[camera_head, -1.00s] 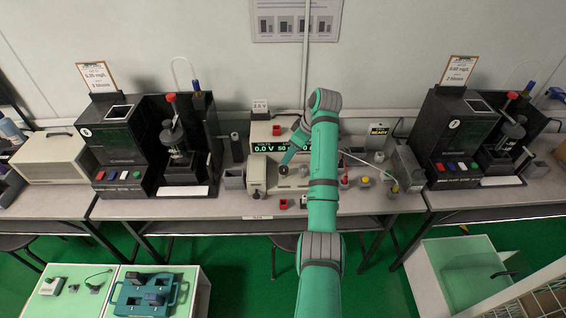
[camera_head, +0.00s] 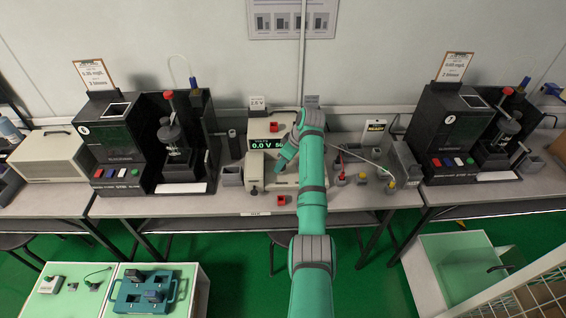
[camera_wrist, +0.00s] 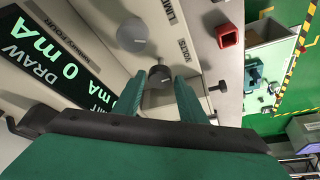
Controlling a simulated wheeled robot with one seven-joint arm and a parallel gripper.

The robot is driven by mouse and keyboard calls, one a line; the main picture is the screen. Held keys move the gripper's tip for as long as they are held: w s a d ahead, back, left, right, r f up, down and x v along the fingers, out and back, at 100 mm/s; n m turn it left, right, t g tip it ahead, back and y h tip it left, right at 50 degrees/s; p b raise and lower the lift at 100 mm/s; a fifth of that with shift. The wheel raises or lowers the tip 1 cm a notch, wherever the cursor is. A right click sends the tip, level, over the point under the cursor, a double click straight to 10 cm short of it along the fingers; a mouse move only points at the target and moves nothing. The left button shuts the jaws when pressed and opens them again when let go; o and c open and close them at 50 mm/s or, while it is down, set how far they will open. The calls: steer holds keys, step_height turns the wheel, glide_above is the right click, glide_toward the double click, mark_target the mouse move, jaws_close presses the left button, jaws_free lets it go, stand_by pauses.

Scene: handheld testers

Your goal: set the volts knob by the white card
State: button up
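In the wrist view a dark knob (camera_wrist: 159,76), near the VOLTS label (camera_wrist: 183,46), lies between my fingertips. A grey knob (camera_wrist: 132,36) is beside it, near the LIMIT label. My gripper (camera_wrist: 158,82) is open, fingers on either side of the dark knob; I cannot tell whether they touch it. It also shows in the head view (camera_head: 281,165).
A red block-like holder (camera_wrist: 228,36) lies near the bench front. Black testers stand left (camera_head: 120,150) and right (camera_head: 445,140). Small terminals and leads (camera_head: 362,180) lie right of my arm.

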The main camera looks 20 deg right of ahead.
steer(key=c, duration=0.6)
steer(key=shift+w, duration=0.1)
steer(key=shift+d+m, duration=0.1)
steer(key=shift+m, duration=0.4)
steer(key=m, duration=0.1)
steer(key=m+t+h, duration=0.1)
steer(key=m, duration=0.1)
steer(key=shift+a, duration=0.25)
steer(key=m+h, duration=0.2)
steer(key=m, duration=0.2)
steer(key=shift+a+m, duration=0.15)
steer(key=shift+m, duration=0.25)
steer(key=m+h, duration=0.2)
steer(key=m, duration=0.3)
steer(key=shift+a+r, duration=0.1)
steer(key=shift+a, duration=0.05)
steer(key=m+g+h, duration=0.1)
steer(key=m, duration=0.2)
steer(key=m+g, duration=0.1)
steer(key=m, duration=0.1)
steer(key=shift+a+m+h, duration=0.1)
steer(key=shift+m+h, duration=0.3)
